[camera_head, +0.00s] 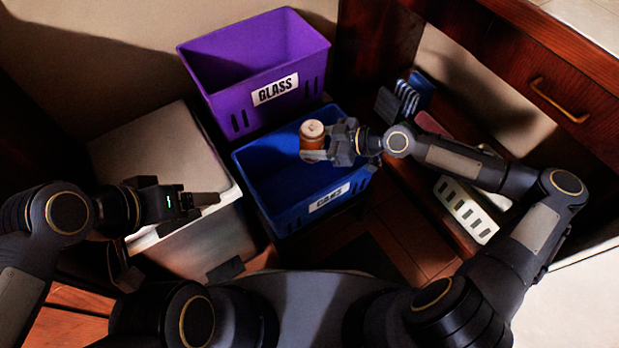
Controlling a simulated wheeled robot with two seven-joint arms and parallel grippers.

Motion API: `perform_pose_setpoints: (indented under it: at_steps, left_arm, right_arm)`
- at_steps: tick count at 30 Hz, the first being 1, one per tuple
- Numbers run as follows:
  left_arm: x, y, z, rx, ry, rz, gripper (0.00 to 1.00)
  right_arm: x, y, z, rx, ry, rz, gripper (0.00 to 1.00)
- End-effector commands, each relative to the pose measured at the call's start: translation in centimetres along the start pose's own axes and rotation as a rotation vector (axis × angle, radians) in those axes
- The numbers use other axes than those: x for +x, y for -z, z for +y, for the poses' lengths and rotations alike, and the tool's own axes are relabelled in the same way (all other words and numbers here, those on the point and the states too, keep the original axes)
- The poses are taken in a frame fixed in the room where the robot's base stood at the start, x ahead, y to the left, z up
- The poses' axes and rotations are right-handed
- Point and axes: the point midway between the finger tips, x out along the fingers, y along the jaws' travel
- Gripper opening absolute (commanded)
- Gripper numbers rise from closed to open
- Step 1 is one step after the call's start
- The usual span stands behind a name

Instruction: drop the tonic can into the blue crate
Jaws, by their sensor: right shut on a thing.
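The tonic can (312,136) is orange-brown with a pale top. My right gripper (326,143) is shut on it and holds it upright over the blue crate (268,200). The crate has a white label on its front that seems to read "CANS". The gripper and can hide part of the crate's inside and back rim; how high the can is above the rim is hard to tell. My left gripper (205,200) is over the front part of the white bin at left, away from the can. Its fingers are small and dark, so its opening is unclear.
A purple crate (222,104) labelled "GLASS" stands behind the blue crate. A white bin with a grey lid (160,150) stands to the left. At right are a white slotted basket (465,212), a dark rack (398,100) and a wooden drawer front (548,105).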

Motion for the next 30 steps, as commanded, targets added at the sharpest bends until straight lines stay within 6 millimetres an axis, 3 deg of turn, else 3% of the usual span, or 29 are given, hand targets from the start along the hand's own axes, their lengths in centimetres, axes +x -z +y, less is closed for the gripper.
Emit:
perform_pose_setpoints:
  at_steps: [13, 24, 25, 30]
  left_arm:
    - [2.4, -1.2, -1.1, 0.000, 0.000, 0.000, 0.76]
    - [2.5, -1.3, -1.1, 0.000, 0.000, 0.000, 0.76]
    - [2.5, -1.3, -1.1, 0.000, 0.000, 0.000, 0.76]
    - [2.5, -1.3, -1.1, 0.000, 0.000, 0.000, 0.76]
  right_arm:
    - [1.9, -4.6, -0.1, 0.002, 0.000, -0.001, 0.28]
    - [2.1, -5.1, -0.1, 0.001, 0.000, -0.001, 0.28]
    - [2.1, -5.1, -0.1, 0.001, 0.000, -0.001, 0.57]
    - [2.1, -5.0, -0.1, 0.001, 0.000, -0.001, 0.79]
